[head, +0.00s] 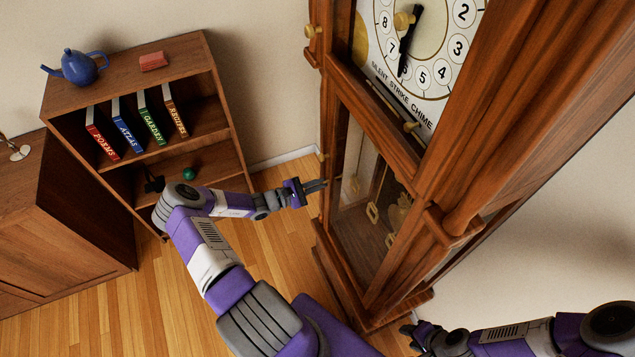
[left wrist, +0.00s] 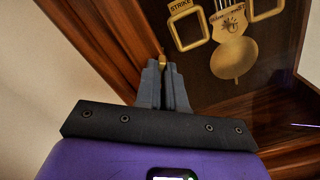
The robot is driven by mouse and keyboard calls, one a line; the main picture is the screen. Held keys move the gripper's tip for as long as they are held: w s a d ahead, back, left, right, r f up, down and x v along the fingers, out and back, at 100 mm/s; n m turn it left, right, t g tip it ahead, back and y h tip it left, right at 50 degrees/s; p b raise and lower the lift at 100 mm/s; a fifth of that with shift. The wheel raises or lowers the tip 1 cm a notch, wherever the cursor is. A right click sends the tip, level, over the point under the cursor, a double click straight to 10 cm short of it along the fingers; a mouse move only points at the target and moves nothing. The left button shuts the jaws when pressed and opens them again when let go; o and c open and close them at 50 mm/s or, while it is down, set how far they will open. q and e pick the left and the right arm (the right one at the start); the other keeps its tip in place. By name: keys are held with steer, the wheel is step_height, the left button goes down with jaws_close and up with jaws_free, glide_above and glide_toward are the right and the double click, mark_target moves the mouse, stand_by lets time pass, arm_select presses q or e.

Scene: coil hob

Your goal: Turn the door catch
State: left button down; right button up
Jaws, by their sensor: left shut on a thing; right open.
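A tall wooden clock stands on the right of the head view, with a glazed lower door (head: 365,190). My left gripper (head: 323,185) is at the left edge of this door. In the left wrist view its two fingers (left wrist: 163,66) are shut on a small brass door catch (left wrist: 162,57) at the wooden frame. Only the catch's end shows between the fingertips. My right gripper (head: 408,332) is open and empty, low at the bottom of the head view, near the clock's base.
A pendulum (left wrist: 234,58) hangs behind the glass. A bookshelf (head: 205,65) with several books and a blue teapot (head: 78,66) stands at the left, beside a wooden cabinet (head: 75,215). Floor (head: 105,305) is clear at lower left.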

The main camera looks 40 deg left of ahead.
arm_select(q)
steer(key=m+p, duration=0.2)
steer(key=m, duration=0.8)
steer(key=shift+f, duration=0.15)
steer(key=shift+m, duration=0.5)
steer(key=c, duration=1.2)
jaws_free()
steer(key=shift+c, duration=0.2)
steer(key=shift+s, duration=0.15)
steer(key=v, duration=0.7)
steer(key=shift+s, duration=0.2)
steer(key=shift+a, duration=0.1)
